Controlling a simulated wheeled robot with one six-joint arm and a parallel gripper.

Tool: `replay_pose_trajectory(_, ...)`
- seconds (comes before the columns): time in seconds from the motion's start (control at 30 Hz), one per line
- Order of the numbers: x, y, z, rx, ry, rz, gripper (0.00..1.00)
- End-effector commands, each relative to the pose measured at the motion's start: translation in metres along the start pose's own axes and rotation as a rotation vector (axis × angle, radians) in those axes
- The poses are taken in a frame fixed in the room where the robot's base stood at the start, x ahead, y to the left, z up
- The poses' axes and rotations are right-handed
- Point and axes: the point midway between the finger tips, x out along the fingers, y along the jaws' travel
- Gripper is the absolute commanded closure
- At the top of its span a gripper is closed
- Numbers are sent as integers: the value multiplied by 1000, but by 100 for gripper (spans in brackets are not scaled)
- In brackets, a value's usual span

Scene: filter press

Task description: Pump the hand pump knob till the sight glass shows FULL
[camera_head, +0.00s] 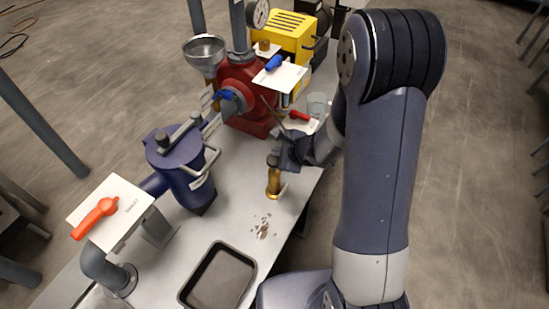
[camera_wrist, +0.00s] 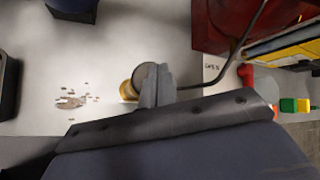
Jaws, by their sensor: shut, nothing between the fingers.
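The hand pump is a small brass cylinder (camera_head: 273,184) standing upright on the bench, with a dark round knob (camera_head: 273,160) on top. In the wrist view the grey knob (camera_wrist: 143,76) hides much of the brass body (camera_wrist: 127,91). My gripper (camera_head: 283,158) is shut and empty, with its fingertips right at the knob. In the wrist view the shut fingers (camera_wrist: 157,80) overlap the knob's right side; I cannot tell whether they touch it. I cannot make out a sight glass or its reading in either view.
A dark tray (camera_head: 218,278) and scattered brown bits (camera_head: 263,228) lie in front of the pump. A blue vessel (camera_head: 183,165) stands left, a red pump housing (camera_head: 247,95) behind. A red-handled lever (camera_head: 299,115) and a clear cup (camera_head: 317,104) stand behind my gripper.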

Motion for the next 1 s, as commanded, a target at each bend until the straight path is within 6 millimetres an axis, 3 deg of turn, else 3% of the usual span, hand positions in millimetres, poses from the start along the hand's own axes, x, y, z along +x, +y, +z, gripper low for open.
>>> replay_pose_trajectory(1.0, 6, 4, -4, 0, 0, 0, 100)
